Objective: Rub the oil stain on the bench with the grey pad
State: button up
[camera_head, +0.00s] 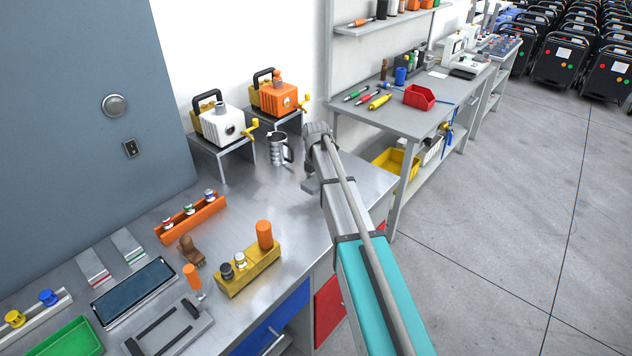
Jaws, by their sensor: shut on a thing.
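My gripper (311,172) is over the right part of the metal bench (237,205), at the end of my arm, which reaches in from the lower right. It is shut on a small grey piece, which looks like the grey pad (310,187). The arm and gripper partly hide the pad. I cannot tell whether the pad touches the bench top. A faint, blurry patch on the bench to the left of the gripper may be the oil stain (268,178); its edges are unclear.
A metal jug (279,149) stands just behind the gripper. A white pump (220,124) and an orange pump (278,97) sit on stands at the back. A yellow block (248,275) with knobs and an orange rack (190,219) stand left. Bare bench lies between.

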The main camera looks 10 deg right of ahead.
jog(key=shift+r, duration=0.35)
jog(key=shift+r+p, duration=1.5)
jog(key=shift+p, duration=0.1)
